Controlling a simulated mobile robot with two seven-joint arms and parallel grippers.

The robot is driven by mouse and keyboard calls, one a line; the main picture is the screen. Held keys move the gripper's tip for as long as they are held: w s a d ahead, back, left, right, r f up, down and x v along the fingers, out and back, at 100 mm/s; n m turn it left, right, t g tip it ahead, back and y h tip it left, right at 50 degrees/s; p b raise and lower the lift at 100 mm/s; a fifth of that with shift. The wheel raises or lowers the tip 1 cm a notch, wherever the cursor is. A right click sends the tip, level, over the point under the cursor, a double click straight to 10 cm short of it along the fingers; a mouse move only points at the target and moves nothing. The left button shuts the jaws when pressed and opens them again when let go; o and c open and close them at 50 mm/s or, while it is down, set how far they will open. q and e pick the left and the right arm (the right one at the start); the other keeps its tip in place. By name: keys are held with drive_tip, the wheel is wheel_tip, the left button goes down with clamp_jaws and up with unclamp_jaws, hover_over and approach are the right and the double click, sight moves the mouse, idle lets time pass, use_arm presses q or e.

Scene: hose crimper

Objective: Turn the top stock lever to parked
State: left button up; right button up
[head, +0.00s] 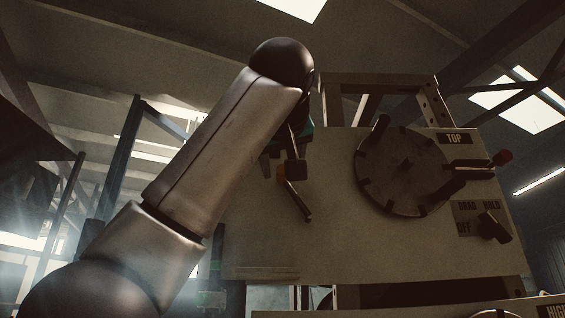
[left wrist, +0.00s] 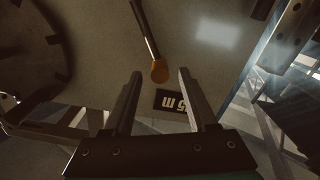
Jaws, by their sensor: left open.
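A lever with a dark rod and an orange tip (head: 283,182) is on the pale panel (head: 330,245), left of the large slotted disc (head: 403,170) near the TOP label (head: 454,138). In the left wrist view the orange tip (left wrist: 160,71) lies in line with the gap between my fingertips; whether it is between them in depth I cannot tell. My left gripper (head: 284,168) is at the lever's orange end, partly hidden behind my forearm. It is open, and both fingers (left wrist: 160,76) show apart in the left wrist view. My right gripper is not in view.
An upside-down "15 m" label (left wrist: 172,101) shows in the left wrist view. A frame (head: 430,100) rises behind the panel.

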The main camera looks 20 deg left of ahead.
sight(282, 170)
use_arm(q)
drive_tip(key=shift+p+x, duration=0.65)
drive_tip(key=shift+x, duration=1.4)
drive_tip(key=shift+c, duration=0.2)
clamp_jaws()
